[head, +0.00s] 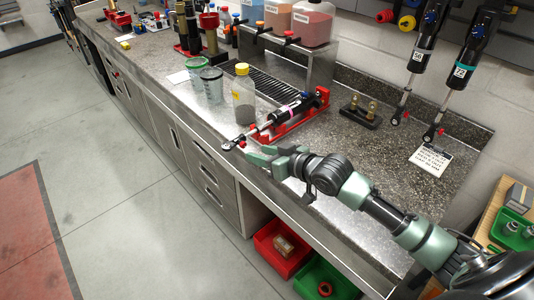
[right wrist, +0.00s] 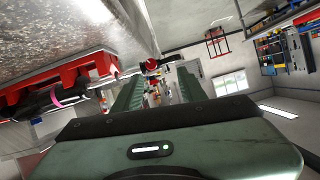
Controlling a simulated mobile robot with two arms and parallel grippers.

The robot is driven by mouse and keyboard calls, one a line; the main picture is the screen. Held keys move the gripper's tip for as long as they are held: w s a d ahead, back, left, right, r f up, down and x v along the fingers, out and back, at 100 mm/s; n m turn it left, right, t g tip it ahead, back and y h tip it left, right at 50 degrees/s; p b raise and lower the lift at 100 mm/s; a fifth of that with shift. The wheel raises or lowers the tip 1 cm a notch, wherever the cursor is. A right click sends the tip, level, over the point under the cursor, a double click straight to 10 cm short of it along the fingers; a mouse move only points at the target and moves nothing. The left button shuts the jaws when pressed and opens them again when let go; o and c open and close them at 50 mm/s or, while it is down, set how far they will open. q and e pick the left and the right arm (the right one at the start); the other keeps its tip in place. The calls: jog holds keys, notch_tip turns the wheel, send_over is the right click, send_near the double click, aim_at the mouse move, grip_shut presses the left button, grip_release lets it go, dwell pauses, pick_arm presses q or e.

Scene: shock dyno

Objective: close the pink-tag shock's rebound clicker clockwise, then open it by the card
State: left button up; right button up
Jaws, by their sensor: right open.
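The pink-tag shock (head: 283,115) lies in a red cradle (head: 318,105) on the counter, its rod end (head: 234,143) toward the front edge. In the right wrist view its pink band (right wrist: 55,97) and the red cradle (right wrist: 65,74) show at left. My right gripper (head: 256,154) is open beside the rod end, at the counter's front edge. In the wrist view a red and dark round part (right wrist: 152,65) shows near the fingertips; I cannot tell whether they touch it. A white printed card (head: 431,158) lies at the right. My left gripper is out of view.
A yellow-capped bottle (head: 243,98) and clear cups (head: 211,84) stand left of the shock. A dark stand with brass parts (head: 361,112) is behind. Two shocks (head: 425,45) hang on the wall. Red (head: 280,250) and green bins sit below the counter. Granite around the card is clear.

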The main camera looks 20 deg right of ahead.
aim_at(244, 145)
jog(key=shift+h, duration=0.3)
jog(key=x, duration=0.2)
jog(key=d+p+x, duration=0.1)
jog(key=x, duration=0.3)
jog(key=shift+w+d+r, duration=0.1)
jog(key=shift+w+d, duration=0.05)
jog(key=shift+w, duration=0.3)
jog(key=shift+w+a+n, duration=0.25)
jog(key=shift+w+n, duration=0.05)
jog(key=shift+w, duration=0.2)
jog(key=shift+w+f, duration=0.2)
jog(key=shift+f, duration=0.15)
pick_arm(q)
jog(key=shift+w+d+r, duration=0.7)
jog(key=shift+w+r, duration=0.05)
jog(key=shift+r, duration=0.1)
pick_arm(e)
grip_shut()
